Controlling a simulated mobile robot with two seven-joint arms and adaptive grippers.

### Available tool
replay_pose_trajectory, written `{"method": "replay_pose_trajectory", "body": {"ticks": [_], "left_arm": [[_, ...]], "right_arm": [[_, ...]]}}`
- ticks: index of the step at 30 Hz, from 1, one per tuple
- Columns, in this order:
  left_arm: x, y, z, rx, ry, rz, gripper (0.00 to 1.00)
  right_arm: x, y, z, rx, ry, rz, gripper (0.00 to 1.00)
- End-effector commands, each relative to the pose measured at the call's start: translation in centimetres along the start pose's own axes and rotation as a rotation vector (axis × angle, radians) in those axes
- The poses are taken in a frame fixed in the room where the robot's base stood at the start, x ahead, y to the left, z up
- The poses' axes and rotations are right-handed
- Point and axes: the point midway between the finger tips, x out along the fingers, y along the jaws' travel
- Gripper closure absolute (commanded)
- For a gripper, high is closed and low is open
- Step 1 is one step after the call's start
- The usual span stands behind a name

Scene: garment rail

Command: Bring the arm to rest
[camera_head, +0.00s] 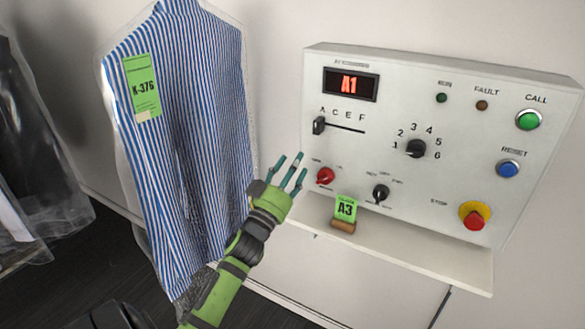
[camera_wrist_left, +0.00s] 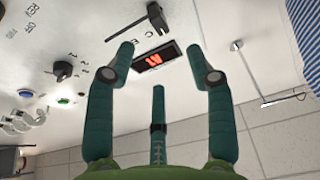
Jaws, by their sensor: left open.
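My left gripper (camera_head: 289,168) is green with teal fingers. In the head view it is raised in front of the lower left part of the white control panel (camera_head: 395,100). Its fingers are spread and hold nothing. In the left wrist view the open fingers (camera_wrist_left: 160,65) point toward the panel, with the red A1 display (camera_wrist_left: 151,57) seen between them. The display also shows in the head view (camera_head: 350,84). The red knob (camera_head: 325,175) is just right of the fingertips in the picture. I cannot tell whether any finger touches the panel. My right gripper is not in view.
A blue-striped shirt (camera_head: 185,130) in clear plastic, tagged K-376 (camera_head: 142,87), hangs left of the arm. A green A3 card (camera_head: 345,208) stands in a wooden holder on the ledge (camera_head: 420,258) below the panel. Dark garments (camera_head: 30,150) hang at the far left.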

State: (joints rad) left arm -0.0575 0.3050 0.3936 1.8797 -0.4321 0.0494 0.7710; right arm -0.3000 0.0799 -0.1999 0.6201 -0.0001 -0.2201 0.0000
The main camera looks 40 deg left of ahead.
Motion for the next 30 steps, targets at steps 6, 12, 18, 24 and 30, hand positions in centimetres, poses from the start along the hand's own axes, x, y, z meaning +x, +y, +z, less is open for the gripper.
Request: {"method": "replay_pose_trajectory", "body": {"ticks": [6,12,18,24,30], "left_arm": [[0.0,0.0,0.0,0.000,0.000,0.000,0.46],[0.0,0.0,0.0,0.000,-0.001,0.000,0.46],[-1.0,0.3,4.7,-0.003,-0.101,-0.008,0.46],[-6.5,2.0,17.6,0.008,-0.397,-0.011,0.46],[-16.1,4.5,29.3,0.043,-0.714,0.022,0.46]], "right_arm": [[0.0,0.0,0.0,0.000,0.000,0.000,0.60],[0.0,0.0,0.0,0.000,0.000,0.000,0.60],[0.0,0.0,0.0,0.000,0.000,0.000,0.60],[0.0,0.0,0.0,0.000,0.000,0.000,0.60],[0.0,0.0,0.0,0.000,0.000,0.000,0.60]]}}
